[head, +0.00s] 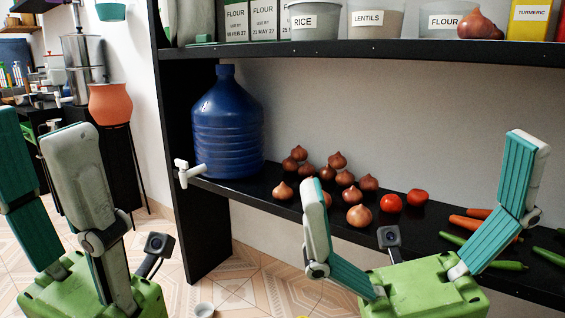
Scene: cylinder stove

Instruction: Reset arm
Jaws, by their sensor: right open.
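My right gripper (420,163) is in the lower right of the head view, in front of the black lower shelf. Its two teal-and-white fingers are spread wide, with nothing between them. My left gripper (38,122) is at the left edge, seen obliquely. Its fingers stand apart and hold nothing that I can see. Both green gripper bodies are partly cut off by the bottom edge of the view.
The lower shelf (240,192) holds a blue water jug (228,125), several onions (359,217), tomatoes (391,203), carrots (470,222) and green vegetables (548,256). Labelled food containers (316,20) line the upper shelf (400,50). An orange pot (110,104) stands left. Tiled floor (240,280) shows between my grippers.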

